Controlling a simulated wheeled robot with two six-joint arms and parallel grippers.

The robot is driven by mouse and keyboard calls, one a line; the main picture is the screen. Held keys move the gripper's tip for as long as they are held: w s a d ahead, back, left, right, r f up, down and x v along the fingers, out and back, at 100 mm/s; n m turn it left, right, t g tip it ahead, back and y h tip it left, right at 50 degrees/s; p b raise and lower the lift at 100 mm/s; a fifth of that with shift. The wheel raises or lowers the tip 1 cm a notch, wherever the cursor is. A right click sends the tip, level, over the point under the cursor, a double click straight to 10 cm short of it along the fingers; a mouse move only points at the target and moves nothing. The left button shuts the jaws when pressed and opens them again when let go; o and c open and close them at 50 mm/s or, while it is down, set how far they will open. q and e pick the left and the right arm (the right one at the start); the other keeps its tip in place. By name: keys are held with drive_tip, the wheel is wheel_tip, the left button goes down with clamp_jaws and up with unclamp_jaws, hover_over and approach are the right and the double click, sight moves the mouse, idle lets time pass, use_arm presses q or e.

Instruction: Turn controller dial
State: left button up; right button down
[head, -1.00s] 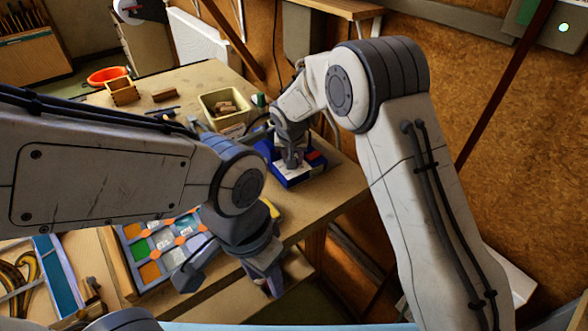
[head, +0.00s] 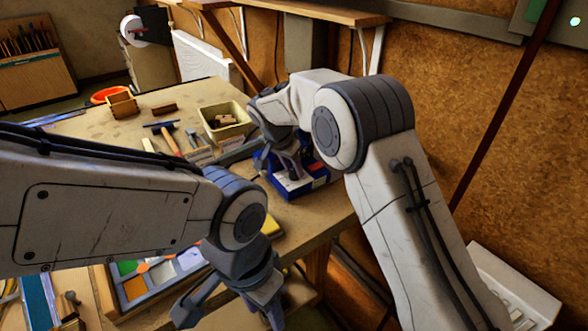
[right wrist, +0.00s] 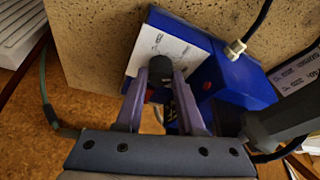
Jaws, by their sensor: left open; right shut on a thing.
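The controller is a blue box (head: 305,186) with a white face at the right edge of the workbench. In the right wrist view its blue body (right wrist: 235,82) and white marked plate (right wrist: 150,45) show close up. A dark round dial (right wrist: 160,67) stands on the plate. My right gripper (right wrist: 160,76) is shut on the dial, one finger on each side; it also shows over the box in the head view (head: 292,168). My fingers hide part of the plate. My left gripper (head: 232,314) is open and empty at the bench's front edge, away from the controller.
A cream bin (head: 226,133) with blocks stands left of the controller, beside a hammer (head: 173,140) and other tools. The leaded panel (head: 150,285) lies at the front, partly behind my left arm. Black cables with a pale plug (right wrist: 235,50) run to the controller.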

drive_tip(key=shift+a, duration=0.1)
drive_tip(key=c, duration=0.5)
unclamp_jaws()
drive_tip(key=v, duration=1)
drive_tip(key=shift+r+b, duration=0.25)
drive_tip(key=shift+b, duration=0.15)
drive_tip(key=s+d+f+n+g+y, duration=0.1)
drive_tip(key=s+n, duration=0.4)
drive_tip(key=s, duration=0.7)
drive_tip(key=s+d+f+n+g+y, duration=0.1)
drive_tip(key=s+d+f+n, duration=0.2)
drive_tip(key=s, duration=0.9)
drive_tip(key=s+d+f+n+g+y, duration=0.1)
drive_tip(key=s+d+n, duration=0.3)
drive_tip(key=s, duration=0.8)
drive_tip(key=shift+s+d+f+n+g+y+p, duration=0.1)
drive_tip(key=shift+s+f+n+g+y+p, duration=0.1)
drive_tip(key=shift+n, duration=0.5)
drive_tip(key=shift+s+f+n+g+y+p, duration=0.1)
drive_tip(key=shift+f+n+y+p, duration=0.1)
drive_tip(key=shift+n, duration=0.5)
